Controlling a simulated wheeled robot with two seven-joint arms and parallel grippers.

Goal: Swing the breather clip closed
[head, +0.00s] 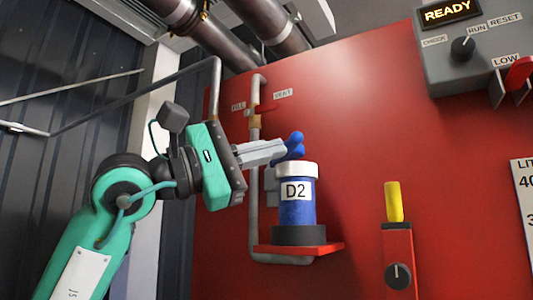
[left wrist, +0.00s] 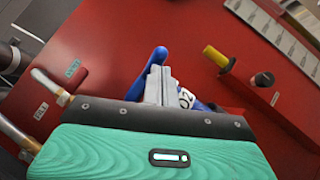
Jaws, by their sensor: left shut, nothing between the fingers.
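A blue canister marked D2 (head: 297,212) with a white cap (head: 297,169) stands upright on a small red shelf (head: 338,246). A blue lever-like piece (head: 296,140), which looks like the breather clip, stands up tilted above the cap. My left gripper (head: 282,151) reaches in from the left with its fingers shut and empty. Its tips are at the blue piece, just above the cap; I cannot tell whether they touch. In the left wrist view the blue piece (left wrist: 149,70) shows beside the fingers (left wrist: 160,82), which partly hide the canister. My right gripper is not in view.
A pipe with a red-handled valve (head: 265,108) runs behind the canister. A yellow handle (head: 393,202) on a red post stands to the right. A grey READY control box (head: 450,70) is at upper right. The red panel between is clear.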

